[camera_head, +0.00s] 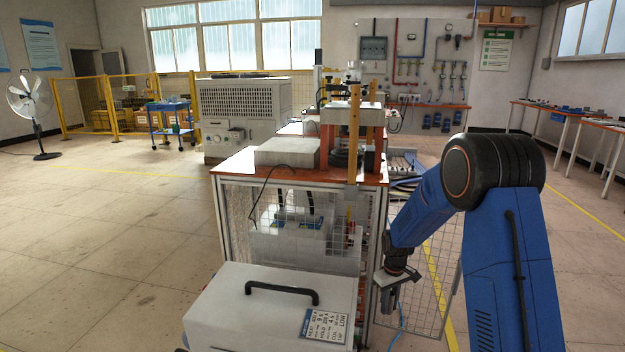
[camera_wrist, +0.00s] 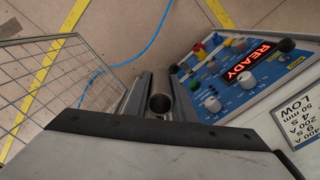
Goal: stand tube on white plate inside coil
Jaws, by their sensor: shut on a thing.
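A grey metal tube (camera_wrist: 160,104) shows nearly end-on in the wrist view, with its open round mouth toward the camera. My gripper (camera_head: 388,297) is shut on the tube and hangs low at the right side of the bench, below the tabletop. In the head view the tube is too small to tell from the fingers. Dark stacked rings (camera_head: 346,160), possibly the coil, sit on the wooden tabletop (camera_head: 240,168) behind an upright post. I cannot make out the white plate in either view.
A white cabinet (camera_head: 235,300) with a black handle stands in front of the bench. A control panel (camera_wrist: 225,75) reads READY. A wire mesh panel (camera_wrist: 40,80) is left in the wrist view. A pale block (camera_head: 287,152) lies on the tabletop. A blue cable (camera_wrist: 140,50) crosses the floor.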

